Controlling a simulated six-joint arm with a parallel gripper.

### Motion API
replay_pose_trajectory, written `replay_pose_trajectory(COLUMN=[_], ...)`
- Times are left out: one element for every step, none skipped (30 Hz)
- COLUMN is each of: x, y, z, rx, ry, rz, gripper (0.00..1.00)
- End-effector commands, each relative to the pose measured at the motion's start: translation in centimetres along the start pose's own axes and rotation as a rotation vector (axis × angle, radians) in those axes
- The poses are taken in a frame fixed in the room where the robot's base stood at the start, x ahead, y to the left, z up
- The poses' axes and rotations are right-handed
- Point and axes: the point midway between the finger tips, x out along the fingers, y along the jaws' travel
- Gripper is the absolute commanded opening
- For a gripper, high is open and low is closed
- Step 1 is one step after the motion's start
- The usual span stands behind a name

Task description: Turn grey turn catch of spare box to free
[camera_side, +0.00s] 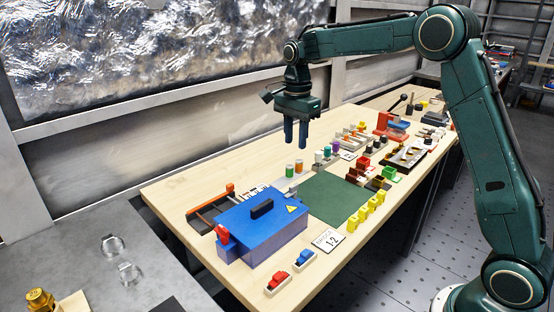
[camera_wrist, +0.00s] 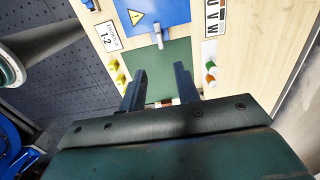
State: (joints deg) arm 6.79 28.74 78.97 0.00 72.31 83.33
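The blue box (camera_side: 260,222), with a black handle and a yellow warning triangle, sits on the front part of the wooden bench. I take it to be the spare box. Its blue top shows at the top of the wrist view (camera_wrist: 170,12). A small grey catch (camera_wrist: 158,36) sticks out from its edge towards the green mat; I cannot make it out clearly in the side view. My gripper (camera_side: 296,144) hangs above the bench, well clear of the box, fingers down. In the wrist view its fingers (camera_wrist: 160,70) are apart with nothing between them.
A green mat (camera_side: 331,197) lies beside the box. Several yellow blocks (camera_side: 366,212) line its front edge. A "1-2" card (camera_side: 328,241) and red and blue small parts (camera_side: 278,281) lie in front. Green and orange cylinders (camera_side: 290,171) stand behind. A red lever (camera_side: 223,236) is at the box's left end.

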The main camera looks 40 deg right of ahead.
Motion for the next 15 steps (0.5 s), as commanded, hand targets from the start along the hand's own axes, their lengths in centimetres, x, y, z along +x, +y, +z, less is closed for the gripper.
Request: replay_pose_trajectory(x=[0.2, 0.3, 0.5, 0.7, 0.9, 1.3, 1.6, 1.9, 2.3, 2.7, 3.1, 3.7, 4.1, 4.6, 5.2], y=[0.0, 0.0, 0.0, 0.0, 0.0, 0.1, 0.0, 0.0, 0.1, 0.1, 0.1, 0.1, 0.1, 0.1, 0.1], z=[0.0, 0.0, 0.0, 0.0, 0.0, 0.0, 0.0, 0.0, 0.0, 0.0, 0.0, 0.0, 0.0, 0.0, 0.0], rx=[-0.001, -0.001, -0.001, -0.001, -0.001, -0.001, -0.001, -0.002, -0.002, -0.002, -0.002, -0.002, -0.002, -0.002, -0.002], ry=[0.0, 0.0, 0.0, 0.0, 0.0, 0.0, 0.0, 0.0, 0.0, 0.0, 0.0, 0.0, 0.0, 0.0, 0.0], rz=[0.001, 0.0, 0.0, 0.001, 0.002, 0.003, 0.002, 0.002, 0.003, 0.003, 0.003, 0.004, 0.003, 0.004, 0.004], gripper=[0.32, 0.32, 0.32, 0.32, 0.32, 0.32, 0.32, 0.32, 0.32, 0.32, 0.32, 0.32, 0.32, 0.32, 0.32])
